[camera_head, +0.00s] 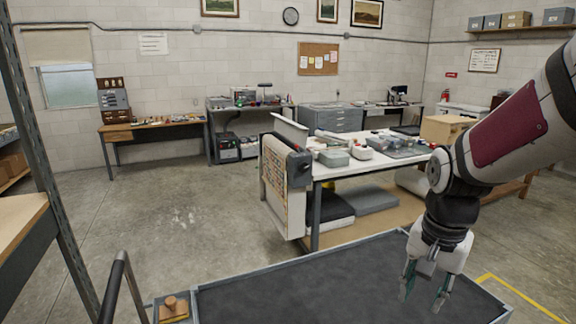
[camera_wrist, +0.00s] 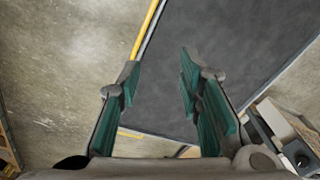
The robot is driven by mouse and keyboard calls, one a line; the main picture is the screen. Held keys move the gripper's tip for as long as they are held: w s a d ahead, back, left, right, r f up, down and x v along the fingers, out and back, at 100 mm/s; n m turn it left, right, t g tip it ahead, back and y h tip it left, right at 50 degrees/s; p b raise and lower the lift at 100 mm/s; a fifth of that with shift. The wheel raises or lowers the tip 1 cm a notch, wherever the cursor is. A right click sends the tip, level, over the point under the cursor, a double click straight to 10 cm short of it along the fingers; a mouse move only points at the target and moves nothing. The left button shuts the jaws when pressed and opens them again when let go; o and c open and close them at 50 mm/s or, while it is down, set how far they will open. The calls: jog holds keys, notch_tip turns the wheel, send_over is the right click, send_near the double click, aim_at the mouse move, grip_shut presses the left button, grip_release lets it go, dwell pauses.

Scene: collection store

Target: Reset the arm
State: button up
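My gripper (camera_head: 423,290) hangs at the lower right in the head view, pointing down over the right part of a dark grey cart top (camera_head: 290,290). Its two fingers are apart with nothing between them. In the wrist view my gripper (camera_wrist: 160,80) also shows open, its teal pads facing each other over bare floor and the dark surface (camera_wrist: 215,45). My arm comes in from the right edge, bent downward at the joint above the gripper.
A white worktable (camera_head: 375,153) with several items stands behind the cart top. A wooden block with a knob (camera_head: 173,308) sits at the cart's left corner. A metal shelf post (camera_head: 45,150) rises at left. Open concrete floor (camera_head: 170,220) lies between.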

jog(key=s+a+r+n+t, duration=0.2)
jog(key=s+r+n, duration=0.2)
jog(key=s+r, duration=0.1)
jog(key=s+a+r+n+t, duration=0.2)
jog(key=s+a+r+n, duration=0.1)
jog(key=s+r, duration=0.3)
jog(key=shift+s+r+n+t, duration=0.15)
jog(key=shift+s+n+t, duration=0.15)
jog(key=shift+s+n, duration=0.65)
